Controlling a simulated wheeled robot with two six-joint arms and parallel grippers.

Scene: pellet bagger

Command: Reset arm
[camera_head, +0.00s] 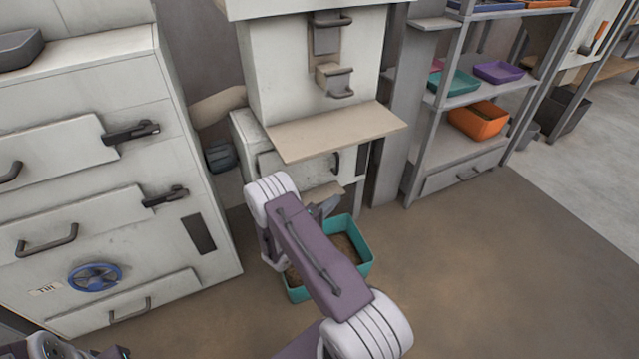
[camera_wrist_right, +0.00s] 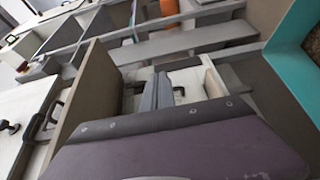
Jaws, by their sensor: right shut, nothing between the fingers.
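My right arm reaches in from the bottom middle of the head view, over a teal bin (camera_head: 354,238) of brown material on the floor. My right gripper (camera_head: 327,206), partly hidden by its own wrist, is above the far side of that bin, in front of the white machine (camera_head: 315,80). In the right wrist view the two grey fingers (camera_wrist_right: 165,92) are shut together with nothing between them. The teal bin's wall (camera_wrist_right: 290,42) shows at that view's right edge, apart from the fingers. My left gripper cannot be made out.
A tan shelf (camera_head: 335,130) juts from the machine above the gripper. A white cabinet (camera_head: 95,150) with handles and a blue wheel (camera_head: 95,277) stands at left. A grey rack (camera_head: 440,140) holds teal, purple and orange bins at right. The brown floor (camera_head: 490,260) at right is clear.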

